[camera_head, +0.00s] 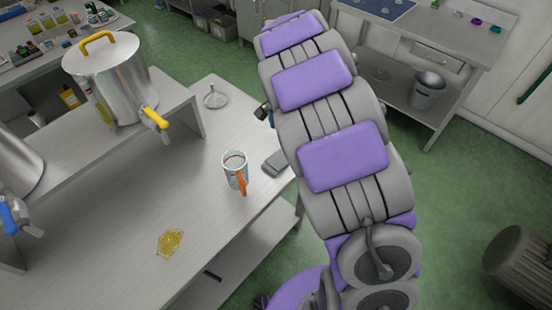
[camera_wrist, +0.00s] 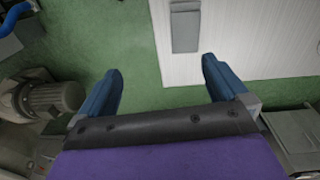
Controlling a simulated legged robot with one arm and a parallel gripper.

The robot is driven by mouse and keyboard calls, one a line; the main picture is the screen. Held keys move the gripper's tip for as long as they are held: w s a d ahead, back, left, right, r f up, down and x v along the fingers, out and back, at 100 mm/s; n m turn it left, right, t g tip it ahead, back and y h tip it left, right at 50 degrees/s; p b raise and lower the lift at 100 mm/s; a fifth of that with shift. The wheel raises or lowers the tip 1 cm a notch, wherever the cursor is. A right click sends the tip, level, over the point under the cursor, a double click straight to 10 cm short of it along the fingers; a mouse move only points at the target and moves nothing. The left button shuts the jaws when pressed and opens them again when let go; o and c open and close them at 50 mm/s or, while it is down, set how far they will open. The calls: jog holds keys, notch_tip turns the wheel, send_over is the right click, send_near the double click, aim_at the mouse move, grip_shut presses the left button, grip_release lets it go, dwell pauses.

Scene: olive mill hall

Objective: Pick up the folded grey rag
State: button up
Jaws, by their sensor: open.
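The folded grey rag (camera_head: 275,163) lies flat on the steel table (camera_head: 130,225) near its right edge, beside my arm. It also shows in the wrist view (camera_wrist: 185,27) at the top, cut off by the frame, on the pale table top. My gripper (camera_wrist: 160,72) is open, with its two blue fingers wide apart and nothing between them. The rag is ahead of the fingers, apart from them. In the head view my arm hides most of the gripper.
A motor (camera_wrist: 45,98) shows in the wrist view.

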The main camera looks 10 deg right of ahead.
jog(key=w+f+m, duration=0.1)
jog(key=w+f, duration=0.3)
jog(key=w, duration=0.1)
send_over(278, 159)
notch_tip(278, 159, down, 6)
jog(key=shift+y, duration=0.3)
jog(key=f, duration=0.4)
jog(key=d+f+b, duration=0.1)
jog(key=f, duration=0.1)
jog(key=shift+s+f, duration=0.15)
jog(key=shift+f, duration=0.2)
jog(key=f, duration=0.2)
jog(key=a+f+b, duration=0.1)
jog(key=f, duration=0.1)
jog(key=shift+a, duration=0.2)
jog(key=shift+f, duration=0.4)
jog(key=shift+d, duration=0.4)
jog(key=shift+c, duration=0.2)
jog(key=shift+a, duration=0.3)
jog(key=c, duration=0.9)
jog(key=shift+d, duration=0.15)
jog(key=shift+c, duration=0.8)
